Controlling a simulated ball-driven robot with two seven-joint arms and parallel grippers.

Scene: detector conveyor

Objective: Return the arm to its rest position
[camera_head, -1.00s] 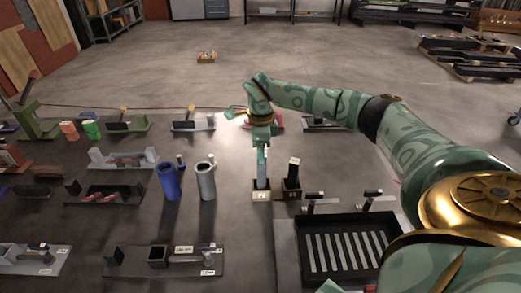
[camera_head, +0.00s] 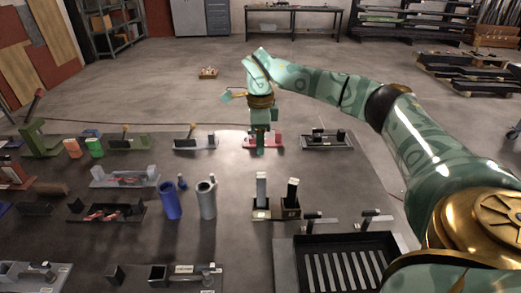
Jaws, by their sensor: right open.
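My right arm reaches in from the right, patterned green with gold joints. Its gripper (camera_head: 260,146) points down and is open and empty, above and apart from a light grey block (camera_head: 262,188). That block stands upright in a small dark square holder (camera_head: 261,214). A second, dark block with a pale top (camera_head: 292,193) stands upright in the adjoining holder (camera_head: 290,214). My left gripper is not in view.
A black slotted tray (camera_head: 387,243) lies at the front right. A blue cylinder (camera_head: 170,203) and a grey cylinder (camera_head: 207,202) stand left of the holders. Several fixtures, including a red one (camera_head: 277,140), cover the dark table. The air above the holders is clear.

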